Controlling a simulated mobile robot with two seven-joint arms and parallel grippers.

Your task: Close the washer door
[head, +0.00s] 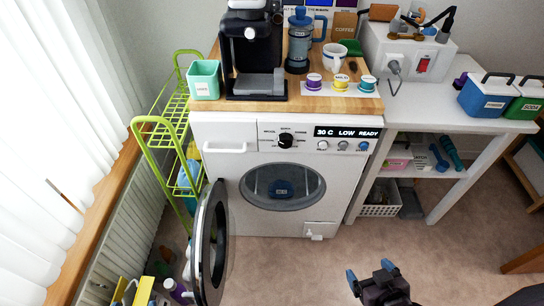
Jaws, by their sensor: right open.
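The white washer (228,172) stands under the wooden worktop, its round drum opening (258,186) facing me. Something blue shows inside the drum. The washer door (212,245), a dark round pane in a pale rim, stands swung wide open to the left of the opening and points towards me. My right gripper (370,270), dark with blue fingertips, is open and empty over the floor at the bottom of the view. It is well to the right of the door and touches nothing. My left gripper is out of view.
A green wire rack (156,122) stands left of the washer, behind the door. Bottles and yellow items (130,290) lie on the floor at lower left. A white table (480,122) stands to the right. The carpet (290,270) in front of the washer is clear.

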